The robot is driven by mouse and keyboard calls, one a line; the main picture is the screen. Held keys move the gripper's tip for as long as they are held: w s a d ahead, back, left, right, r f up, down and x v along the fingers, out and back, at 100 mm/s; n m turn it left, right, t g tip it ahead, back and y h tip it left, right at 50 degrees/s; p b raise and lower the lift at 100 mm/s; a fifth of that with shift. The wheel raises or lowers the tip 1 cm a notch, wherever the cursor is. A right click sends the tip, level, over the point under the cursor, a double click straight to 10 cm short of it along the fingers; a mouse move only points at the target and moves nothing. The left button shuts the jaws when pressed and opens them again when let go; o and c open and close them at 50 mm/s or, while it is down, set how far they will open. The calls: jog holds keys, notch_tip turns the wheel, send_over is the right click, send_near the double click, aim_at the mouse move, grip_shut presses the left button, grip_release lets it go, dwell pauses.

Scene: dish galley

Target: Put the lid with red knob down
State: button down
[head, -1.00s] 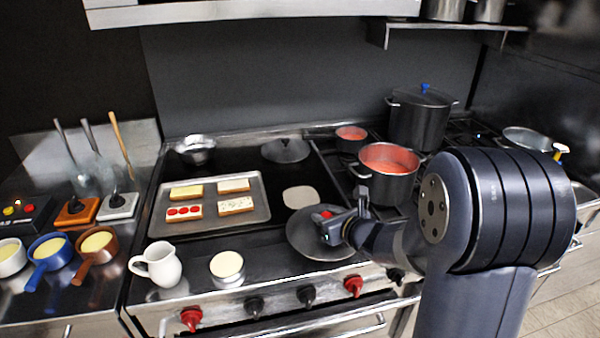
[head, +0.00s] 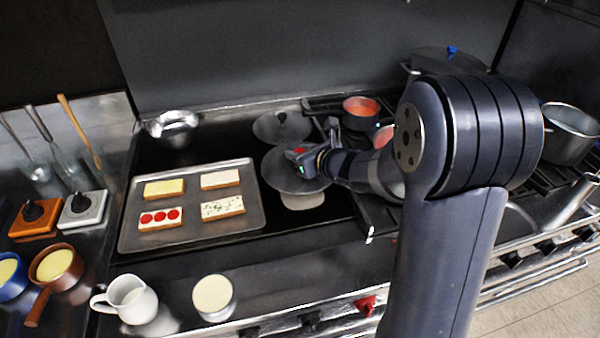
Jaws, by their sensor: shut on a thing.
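The lid with the red knob (head: 275,171) is a dark grey disc, held roughly level over the right part of the black cooktop. My gripper (head: 302,160) is shut on its knob, and a bit of red (head: 299,151) shows at the jaws. The gripper hides most of the knob. The lid overlaps the far part of a pale round patch (head: 304,201) on the cooktop. I cannot tell how high the lid is above the surface.
Another dark lid (head: 270,128) lies just behind. A tray (head: 190,193) with several bread slices is left. A metal bowl (head: 170,124) stands back left. Red-filled pots (head: 361,112) stand right. A white jug (head: 130,300) and a cream-topped round container (head: 213,296) are in front.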

jog(key=shift+f, duration=2.9)
jog(key=shift+f+b, duration=0.25)
jog(key=shift+b, duration=0.2)
jog(key=c, duration=1.1)
grip_release()
jog(key=shift+r, duration=0.1)
jog(key=shift+s+d+r+p, duration=0.15)
jog(key=shift+r+p, duration=0.05)
jog(key=shift+p, duration=0.1)
jog(key=v, duration=1.1)
jog(key=shift+s+d, duration=0.2)
jog(key=shift+s, duration=0.05)
jog(key=shift+r, duration=0.1)
